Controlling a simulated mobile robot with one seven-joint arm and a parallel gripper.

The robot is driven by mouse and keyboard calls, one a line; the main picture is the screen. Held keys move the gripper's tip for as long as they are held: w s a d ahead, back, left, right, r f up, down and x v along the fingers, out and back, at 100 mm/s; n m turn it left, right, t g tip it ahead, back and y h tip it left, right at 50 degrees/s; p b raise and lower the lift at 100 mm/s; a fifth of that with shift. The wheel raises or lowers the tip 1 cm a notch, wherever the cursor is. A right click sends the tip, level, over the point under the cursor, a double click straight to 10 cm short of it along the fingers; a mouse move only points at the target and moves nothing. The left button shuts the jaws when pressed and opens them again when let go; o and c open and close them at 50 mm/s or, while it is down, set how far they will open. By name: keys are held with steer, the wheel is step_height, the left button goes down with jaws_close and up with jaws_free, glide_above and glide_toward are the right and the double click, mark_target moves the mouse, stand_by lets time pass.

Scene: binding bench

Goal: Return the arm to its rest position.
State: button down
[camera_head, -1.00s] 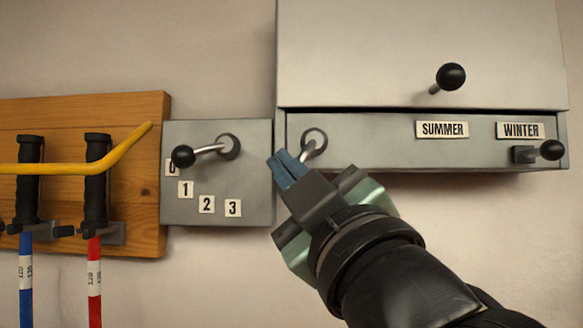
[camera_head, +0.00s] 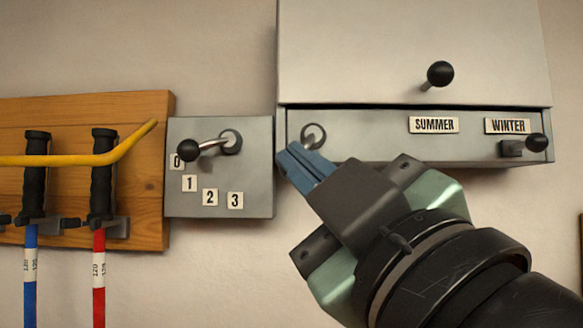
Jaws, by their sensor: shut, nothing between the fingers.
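My gripper (camera_head: 290,158) is in the lower middle of the head view, its blue fingertips together and empty. My black wrist and arm run from it to the lower right corner. The fingers cover part of the shaft of a lever at the left end of the drawer-like panel, whose round metal boss (camera_head: 313,135) shows just above them. I cannot tell from this view whether the fingers touch it.
Left of my gripper is a grey box (camera_head: 250,180) with a black-knobbed lever (camera_head: 188,150) near the label 0. The grey cabinet (camera_head: 400,50) has a SUMMER/WINTER panel (camera_head: 370,125) with a knob at WINTER (camera_head: 537,143). A wooden board (camera_head: 150,200) holds black handles and a yellow bar (camera_head: 70,160).

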steer(key=shift+s+f, duration=0.15)
steer(key=shift+s, duration=0.35)
steer(key=shift+s+y, duration=0.1)
steer(key=shift+y, duration=0.2)
steer(key=s+f+m+t+h, duration=0.1)
steer(key=m+t+h, duration=0.1)
steer(key=m, duration=0.3)
steer(key=s+f+m+t+h, duration=0.1)
steer(key=m+t+h, duration=0.1)
steer(key=m+h, duration=0.2)
steer(key=s+f+m+t+h, duration=0.1)
steer(key=m+t+h, duration=0.1)
steer(key=m+h, duration=0.2)
steer(key=shift+s+a+f+m+h, duration=0.25)
steer(key=shift+m+h, duration=0.15)
steer(key=shift+m, duration=0.4)
steer(key=c, duration=1.6)
jaws_free()
